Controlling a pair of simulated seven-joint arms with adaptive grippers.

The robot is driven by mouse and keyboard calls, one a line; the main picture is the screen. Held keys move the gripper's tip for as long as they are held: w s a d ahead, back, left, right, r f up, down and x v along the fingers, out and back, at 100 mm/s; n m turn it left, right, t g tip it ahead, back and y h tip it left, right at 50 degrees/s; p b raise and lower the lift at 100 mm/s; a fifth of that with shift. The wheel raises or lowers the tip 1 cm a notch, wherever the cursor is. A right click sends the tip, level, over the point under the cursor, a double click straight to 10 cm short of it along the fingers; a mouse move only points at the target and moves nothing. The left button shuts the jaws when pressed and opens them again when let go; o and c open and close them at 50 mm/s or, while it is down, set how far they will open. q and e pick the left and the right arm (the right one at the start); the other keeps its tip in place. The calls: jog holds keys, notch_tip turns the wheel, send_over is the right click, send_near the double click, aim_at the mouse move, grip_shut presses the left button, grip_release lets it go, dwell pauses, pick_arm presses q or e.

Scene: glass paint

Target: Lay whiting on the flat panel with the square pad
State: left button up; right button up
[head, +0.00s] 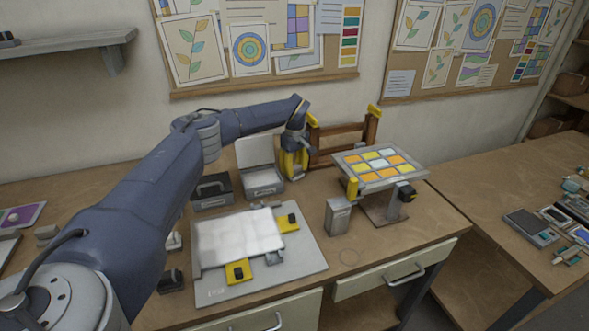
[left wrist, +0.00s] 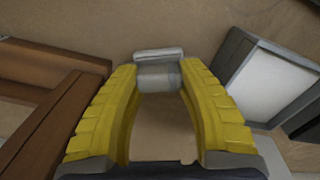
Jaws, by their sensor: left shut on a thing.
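My left gripper (head: 293,165) reaches in beside the open grey tin, between it and the brown wooden rack. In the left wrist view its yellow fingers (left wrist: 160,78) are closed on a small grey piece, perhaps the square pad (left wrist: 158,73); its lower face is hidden. The flat panel (head: 238,243), pale and whitish, lies on a grey board (head: 300,262) at front centre, with yellow clamps (head: 237,271) at its edges. The open tin (head: 265,183) has its lid raised; a white-faced grey piece (left wrist: 268,88), likely this tin, shows right of the fingers. My right gripper is out of view.
The wooden rack (head: 325,136) stands close on the gripper's right. A tilted panel of coloured squares (head: 380,165) sits on a stand further right. A dark box (head: 211,190) and a grey block (head: 338,216) stand nearby. The front right of the bench is bare.

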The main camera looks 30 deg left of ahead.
aim_at(295, 167)
pick_arm(q)
jog(key=shift+f, duration=0.15)
jog(key=o, duration=1.3)
notch_tip(295, 167, up, 12)
jog(key=shift+d+r, duration=0.1)
jog(key=shift+r, duration=0.05)
